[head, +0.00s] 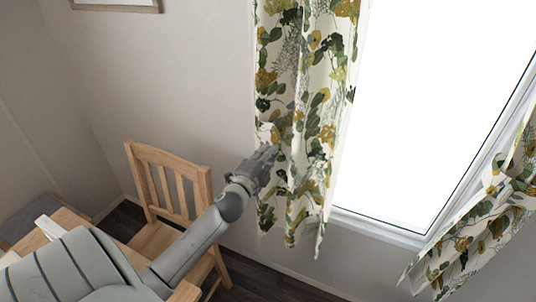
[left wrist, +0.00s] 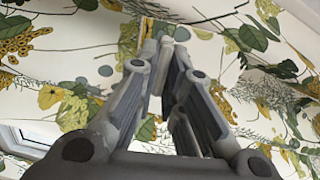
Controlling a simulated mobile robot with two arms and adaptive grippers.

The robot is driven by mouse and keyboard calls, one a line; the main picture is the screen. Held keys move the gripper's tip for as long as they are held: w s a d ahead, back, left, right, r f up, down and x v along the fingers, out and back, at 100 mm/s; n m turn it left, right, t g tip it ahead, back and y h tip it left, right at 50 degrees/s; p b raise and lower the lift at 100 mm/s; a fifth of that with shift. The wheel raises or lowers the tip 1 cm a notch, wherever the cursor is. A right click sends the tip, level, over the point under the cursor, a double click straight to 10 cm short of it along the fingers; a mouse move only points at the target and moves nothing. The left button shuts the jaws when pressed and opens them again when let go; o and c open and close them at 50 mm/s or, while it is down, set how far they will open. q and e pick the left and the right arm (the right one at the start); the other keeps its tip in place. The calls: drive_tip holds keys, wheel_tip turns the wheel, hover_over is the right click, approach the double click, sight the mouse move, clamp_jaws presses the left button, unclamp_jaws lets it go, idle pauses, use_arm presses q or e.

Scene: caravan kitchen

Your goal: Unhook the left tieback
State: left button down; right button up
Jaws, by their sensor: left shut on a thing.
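The left curtain (head: 292,110), white with green and yellow leaves, hangs at the left of the bright window. My left gripper (head: 270,156) is at its left edge, about two thirds of the way down. In the left wrist view the gripper (left wrist: 165,45) has its fingertips together, with a small pale piece between them, which I take for the left tieback (left wrist: 165,66). Most of the tieback is hidden by the fingers, and I cannot see its hook. Curtain cloth fills the space behind the fingers. My right gripper is in neither view.
A wooden chair (head: 205,190) stands by the wall under my left arm. A wooden table edge (head: 68,216) is at the lower left. The right curtain (head: 478,232) hangs at the right of the window (head: 420,110).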

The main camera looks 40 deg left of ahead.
use_arm(q)
drive_tip(key=c, duration=1.5)
unclamp_jaws()
drive_tip(key=shift+c, duration=0.2)
drive_tip(key=v, duration=1.2)
